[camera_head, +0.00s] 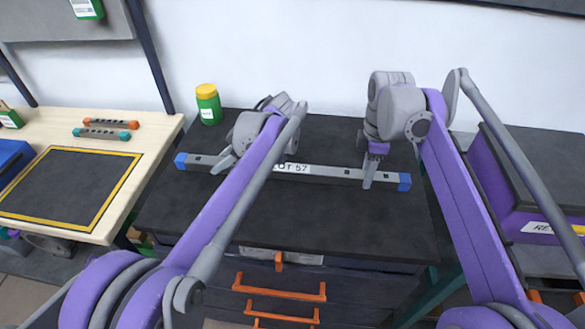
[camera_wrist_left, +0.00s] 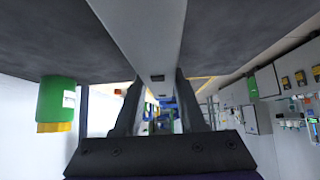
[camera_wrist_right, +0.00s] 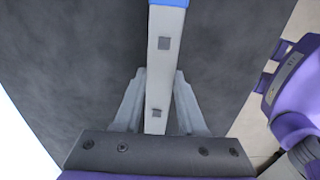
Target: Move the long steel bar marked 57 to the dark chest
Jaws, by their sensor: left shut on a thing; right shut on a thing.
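The long steel bar (camera_head: 322,171) is grey with blue ends and a label ending in 57. It runs across the top of the dark chest (camera_head: 290,222), which has orange drawer handles. Whether it touches the top or hangs just above it I cannot tell. My left gripper (camera_head: 224,163) is shut on the bar near its left end. My right gripper (camera_head: 370,176) is shut on it near its right end. The bar shows between the fingers in the left wrist view (camera_wrist_left: 146,35) and the right wrist view (camera_wrist_right: 162,70). My left arm hides part of the label.
A green jar with a yellow lid (camera_head: 208,104) stands at the chest's back left corner. A wooden bench (camera_head: 150,150) with a yellow-edged dark mat (camera_head: 62,185) is at left. A purple case (camera_head: 510,195) is at right. The chest top's front is clear.

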